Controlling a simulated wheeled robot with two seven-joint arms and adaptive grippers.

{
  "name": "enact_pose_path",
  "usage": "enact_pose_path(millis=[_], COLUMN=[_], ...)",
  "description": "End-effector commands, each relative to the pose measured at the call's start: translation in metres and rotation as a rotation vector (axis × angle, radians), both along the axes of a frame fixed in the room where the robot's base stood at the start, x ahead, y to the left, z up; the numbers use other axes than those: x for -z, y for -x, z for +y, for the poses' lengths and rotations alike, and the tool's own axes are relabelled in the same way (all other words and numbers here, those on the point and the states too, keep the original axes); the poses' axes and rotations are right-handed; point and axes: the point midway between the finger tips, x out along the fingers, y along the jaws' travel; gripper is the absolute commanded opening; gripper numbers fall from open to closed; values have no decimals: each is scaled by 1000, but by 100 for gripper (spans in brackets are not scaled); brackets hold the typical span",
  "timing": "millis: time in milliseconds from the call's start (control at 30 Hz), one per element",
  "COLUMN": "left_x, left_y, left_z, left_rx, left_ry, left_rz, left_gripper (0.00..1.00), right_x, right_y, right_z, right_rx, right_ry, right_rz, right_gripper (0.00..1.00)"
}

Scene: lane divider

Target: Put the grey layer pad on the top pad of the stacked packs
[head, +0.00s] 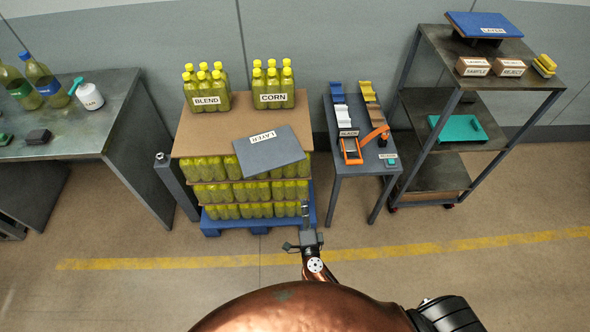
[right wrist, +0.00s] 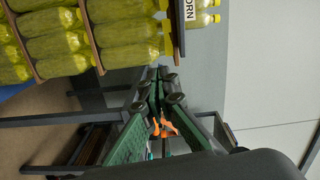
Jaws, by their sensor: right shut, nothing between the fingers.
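The grey layer pad (head: 270,150), labelled LAYER, lies askew on the brown top pad (head: 205,135) of the stacked packs (head: 245,190). Its front right part reaches to or past the top pad's front edge. My right gripper (head: 305,208) is in front of the stack's right end, below the grey pad and apart from it. In the right wrist view its fingertips (right wrist: 162,78) are together with nothing between them, beside the bottles. My left gripper is not in view.
BLEND (head: 207,90) and CORN (head: 273,88) bottle packs stand at the back of the top pad. A small table (head: 358,160) and a shelf rack (head: 455,130) with a blue LAYER pad (head: 484,24) stand right. A workbench (head: 110,115) is left.

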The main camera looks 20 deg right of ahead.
Motion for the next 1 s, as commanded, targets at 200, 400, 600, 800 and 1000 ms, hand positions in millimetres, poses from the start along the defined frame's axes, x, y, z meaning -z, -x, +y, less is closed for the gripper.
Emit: enact_pose_path(millis=[200, 400, 600, 800, 1000], left_x=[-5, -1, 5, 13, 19], left_y=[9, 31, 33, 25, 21], left_z=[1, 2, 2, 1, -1], left_rx=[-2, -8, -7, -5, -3], left_ry=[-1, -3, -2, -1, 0], left_rz=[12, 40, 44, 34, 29], left_gripper=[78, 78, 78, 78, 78], right_x=[-42, -41, -41, -39, -40], right_y=[-10, -39, -79, -113, -131], right_z=[2, -6, -18, -18, -8], right_rx=[39, 38, 38, 36, 38], right_ry=[-125, -123, -123, -126, -124], right_rz=[-51, -52, -52, -50, -49], right_gripper=[0, 0, 0, 0, 0])
